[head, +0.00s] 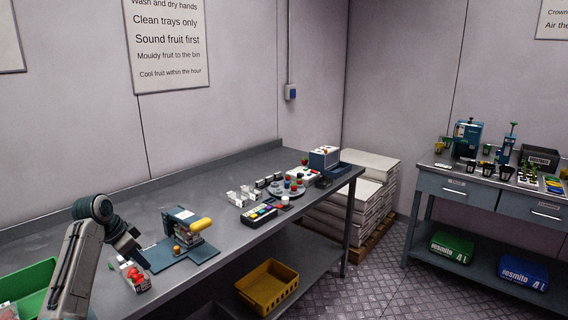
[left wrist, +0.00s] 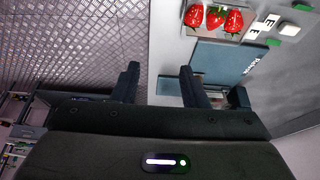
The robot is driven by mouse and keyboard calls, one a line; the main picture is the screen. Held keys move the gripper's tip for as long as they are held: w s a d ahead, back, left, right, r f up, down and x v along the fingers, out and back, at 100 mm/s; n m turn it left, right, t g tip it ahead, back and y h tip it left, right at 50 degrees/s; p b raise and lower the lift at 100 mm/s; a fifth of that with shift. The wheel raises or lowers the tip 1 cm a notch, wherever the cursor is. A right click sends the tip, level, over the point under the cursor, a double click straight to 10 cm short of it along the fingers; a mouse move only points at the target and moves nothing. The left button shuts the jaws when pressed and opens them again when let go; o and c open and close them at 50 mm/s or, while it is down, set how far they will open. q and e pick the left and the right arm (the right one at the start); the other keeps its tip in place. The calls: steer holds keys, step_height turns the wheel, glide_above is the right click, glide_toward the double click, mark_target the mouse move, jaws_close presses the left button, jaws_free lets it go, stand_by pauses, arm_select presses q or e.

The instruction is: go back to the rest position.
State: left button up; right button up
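My left arm comes in at the lower left of the head view, and its gripper (head: 138,258) is over the near end of the grey bench (head: 60,232), close to a small clear punnet of red strawberries (head: 134,276). In the left wrist view the two dark fingers of this gripper (left wrist: 160,82) stand well apart with nothing between them. Strawberries (left wrist: 213,19) show at the top of that view, beyond the fingers and apart from them. My right gripper is in neither view.
A blue board (head: 198,257) with a small stand and a yellow item lies beside the punnet. A green crate (head: 28,288) is at the far left. A yellow crate (head: 267,286) is on the lower shelf. Trays and a scale fill the bench's far end.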

arm_select(q)
steer(key=s+d+f+n+y, duration=0.1)
steer(key=s+d+f, duration=0.3)
steer(key=s+f, duration=0.55)
steer(key=s+d+f+n+y, duration=0.1)
steer(key=s+d+f, duration=0.3)
steer(key=s+f, duration=0.5)
steer(key=s+d+n+y, duration=0.1)
steer(key=s+d+n, duration=0.15)
steer(key=s, duration=1.15)
steer(key=s+d+n+y, duration=0.1)
steer(key=s+d+n, duration=0.15)
steer(key=s, duration=1.05)
steer(key=a+f+g, duration=0.1)
steer(key=a+f, duration=0.2)
steer(key=f, duration=2.8)
steer(key=s+a+f+g, duration=0.1)
steer(key=s+f, duration=1.8)
steer(key=shift+s+a+f+n, duration=0.15)
steer(key=shift+a+n, duration=0.1)
steer(key=shift+n, duration=0.05)
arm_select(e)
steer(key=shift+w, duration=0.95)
